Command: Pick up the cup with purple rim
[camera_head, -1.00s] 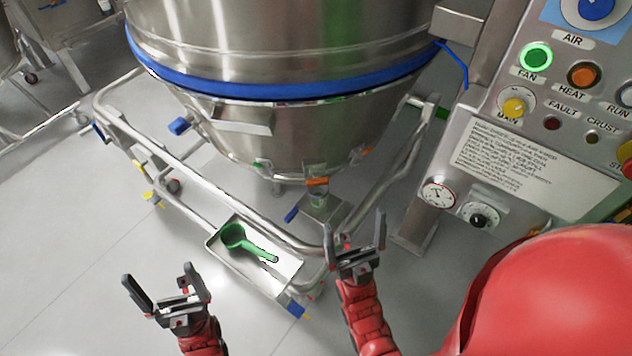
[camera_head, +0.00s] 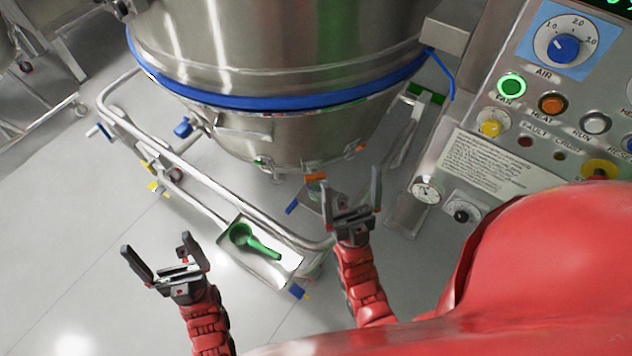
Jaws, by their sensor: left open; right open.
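I see no cup with a purple rim in the head view. A green scoop (camera_head: 254,241) lies in a small metal tray (camera_head: 284,267) on the vessel's frame. My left gripper (camera_head: 158,252) is open and empty, low on the left, apart from the tray. My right gripper (camera_head: 350,188) is open and empty, in front of the vessel's lower end and to the right of the tray. My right gripper hides part of the area under the vessel's outlet.
A large steel vessel (camera_head: 285,50) with a blue band (camera_head: 270,102) fills the upper middle. A tubular frame (camera_head: 175,162) surrounds its base. A control panel (camera_head: 560,100) with lit buttons stands at the right. The floor (camera_head: 60,235) at the left is clear.

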